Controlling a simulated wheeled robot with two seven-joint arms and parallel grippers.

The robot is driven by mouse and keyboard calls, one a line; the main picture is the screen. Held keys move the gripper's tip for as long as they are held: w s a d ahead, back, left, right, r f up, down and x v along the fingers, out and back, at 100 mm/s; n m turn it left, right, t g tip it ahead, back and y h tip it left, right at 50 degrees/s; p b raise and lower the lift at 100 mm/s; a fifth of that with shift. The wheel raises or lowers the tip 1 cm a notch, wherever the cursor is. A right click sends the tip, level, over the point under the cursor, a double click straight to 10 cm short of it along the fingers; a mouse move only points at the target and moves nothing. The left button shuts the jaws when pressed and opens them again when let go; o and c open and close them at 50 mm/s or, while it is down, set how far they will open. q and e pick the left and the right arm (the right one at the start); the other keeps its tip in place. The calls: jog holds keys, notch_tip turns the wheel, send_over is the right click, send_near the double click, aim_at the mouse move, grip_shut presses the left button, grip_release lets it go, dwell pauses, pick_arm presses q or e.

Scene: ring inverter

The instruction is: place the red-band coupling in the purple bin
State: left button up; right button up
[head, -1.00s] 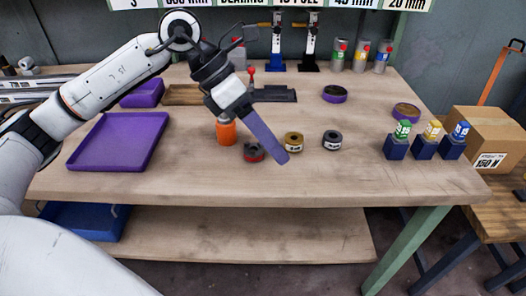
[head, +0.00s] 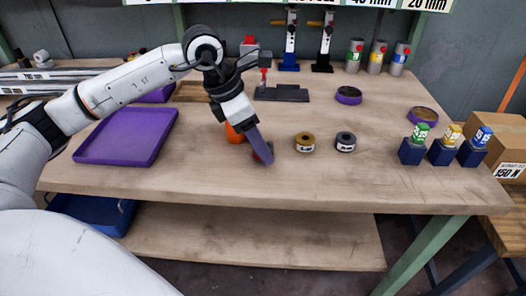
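The red-band coupling (head: 256,157) lies on the workbench near its front edge, mostly hidden behind my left gripper's finger. My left gripper (head: 262,152) points down at the coupling, with its purple fingertip over or against it. I see the fingers edge-on, so I cannot tell if they are open or closed around it. A wide, shallow purple bin (head: 125,136) sits empty on the bench to the left. My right gripper is out of view.
An orange cylinder (head: 234,135) stands just behind my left gripper. A yellow-band coupling (head: 305,142) and a grey one (head: 345,141) lie to the right. A smaller purple container (head: 158,95) is behind the purple bin. Blue holders (head: 411,151) stand at the right.

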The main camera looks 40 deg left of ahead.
pick_arm(q)
jog(key=shift+w+d+f, duration=0.1)
jog(key=shift+f, duration=0.3)
jog(key=shift+c, duration=0.5)
jog(key=shift+r, duration=0.15)
jog(key=c, duration=1.3)
